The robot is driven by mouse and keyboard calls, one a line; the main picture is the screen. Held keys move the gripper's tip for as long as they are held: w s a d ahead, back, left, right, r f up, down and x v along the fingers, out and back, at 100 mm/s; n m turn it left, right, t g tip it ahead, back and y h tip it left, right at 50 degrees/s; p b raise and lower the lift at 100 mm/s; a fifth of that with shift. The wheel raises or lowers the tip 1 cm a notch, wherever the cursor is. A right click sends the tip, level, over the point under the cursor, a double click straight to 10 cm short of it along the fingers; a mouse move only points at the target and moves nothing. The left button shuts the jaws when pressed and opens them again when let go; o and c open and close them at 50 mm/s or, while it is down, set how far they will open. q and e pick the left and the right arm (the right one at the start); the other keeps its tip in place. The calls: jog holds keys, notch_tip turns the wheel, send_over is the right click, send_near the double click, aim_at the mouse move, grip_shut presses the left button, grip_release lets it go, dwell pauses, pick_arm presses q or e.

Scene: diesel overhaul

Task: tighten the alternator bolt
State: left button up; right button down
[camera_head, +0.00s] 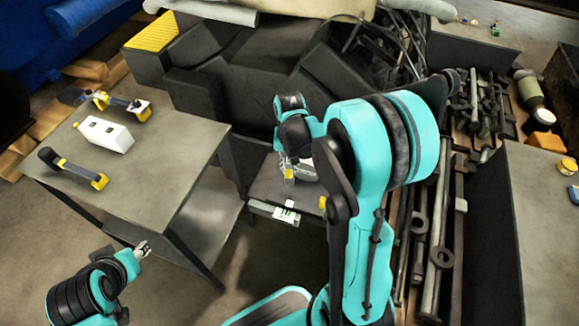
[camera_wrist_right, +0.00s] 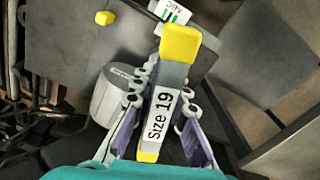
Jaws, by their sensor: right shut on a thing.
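My right gripper (camera_wrist_right: 160,105) is shut on a grey tool (camera_wrist_right: 178,73) with yellow ends and a label reading "Size 19". The tool's far yellow end points over a small dark stand. A light grey rounded housing (camera_wrist_right: 112,96) with a small label, possibly the alternator, sits just left of the tool in the right wrist view. I cannot make out a bolt or whether the tool touches anything. In the head view my right gripper (camera_head: 289,170) is low over the small stand, partly hidden by my arm. My left gripper (camera_head: 143,250) is empty beside the table; its fingers are too small to judge.
A grey table (camera_head: 150,185) at left holds a white box (camera_head: 104,134) and two dark tools with yellow ends (camera_head: 72,167) (camera_head: 118,102). Long rods (camera_head: 435,240) fill a crate at right.

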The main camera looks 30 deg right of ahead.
jog(key=s+a, duration=0.3)
jog(key=s, duration=0.3)
jog(key=shift+a, duration=0.3)
